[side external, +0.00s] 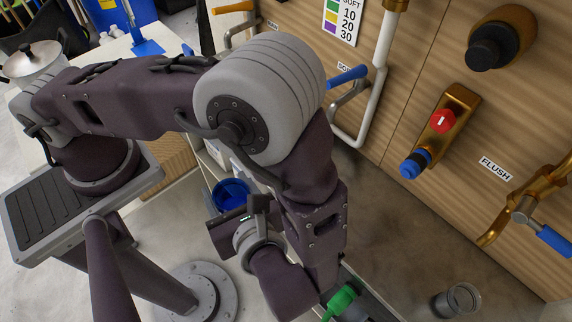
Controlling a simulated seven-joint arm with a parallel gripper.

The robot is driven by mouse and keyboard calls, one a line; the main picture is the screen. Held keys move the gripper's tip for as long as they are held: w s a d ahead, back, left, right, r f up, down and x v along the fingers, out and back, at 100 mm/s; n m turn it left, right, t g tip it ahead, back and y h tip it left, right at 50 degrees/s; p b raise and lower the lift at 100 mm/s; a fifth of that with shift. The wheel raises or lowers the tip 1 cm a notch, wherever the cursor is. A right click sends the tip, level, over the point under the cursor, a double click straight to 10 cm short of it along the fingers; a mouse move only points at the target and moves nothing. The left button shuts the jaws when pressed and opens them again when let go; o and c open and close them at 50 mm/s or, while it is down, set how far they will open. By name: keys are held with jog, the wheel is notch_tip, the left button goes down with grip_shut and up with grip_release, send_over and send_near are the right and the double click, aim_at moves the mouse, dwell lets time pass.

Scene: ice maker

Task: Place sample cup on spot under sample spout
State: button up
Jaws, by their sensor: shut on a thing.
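The dark housing of my gripper (228,230) shows left of the grey wrist ring, low in the centre. Its fingertips are turned away and hidden, so I cannot make out the thing it is shut on. A brass spout (415,163) with a blue tip and a red button sticks out of the wooden panel, above the counter. I cannot read a label naming the sample spout, and no marked spot is clear.
A brass flush spout (490,235) with a blue handle is at the right. A blue-handled white pipe (372,100) and a black knob (495,45) are on the panel. A blue container (231,193) lies beyond my wrist. A green part (341,301) is at the bottom.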

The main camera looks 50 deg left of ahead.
jog(key=w+m+t, duration=0.2)
jog(key=w, duration=2)
jog(key=shift+h, duration=0.4)
jog(key=f, duration=0.2)
jog(key=w+f, duration=0.1)
jog(key=f, duration=0.4)
jog(key=shift+w+d, duration=0.15)
jog(key=shift+d, duration=0.2)
jog(key=shift+r, duration=0.1)
jog(key=o, duration=1.4)
